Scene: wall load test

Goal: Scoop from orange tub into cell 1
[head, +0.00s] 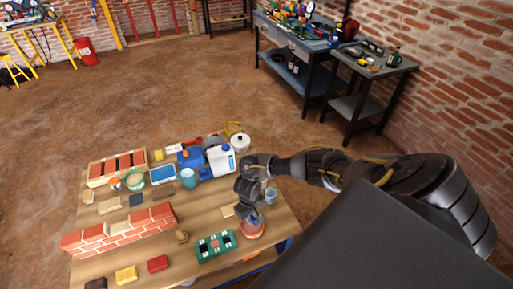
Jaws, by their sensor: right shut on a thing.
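The orange tub (253,231) stands near the right front of the wooden table, partly covered by my right gripper. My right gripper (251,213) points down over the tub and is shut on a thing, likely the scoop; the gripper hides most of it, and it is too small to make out. A green tray with several cells (215,246) lies just left of the tub; some cells look dark and some hold pale or reddish stuff. I cannot read which is cell 1. My left gripper is not in view.
A low brick wall (120,230) stands on the table's left. Red (158,263) and yellow (126,274) blocks lie in front. A light-blue cup (270,195) stands near my right gripper.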

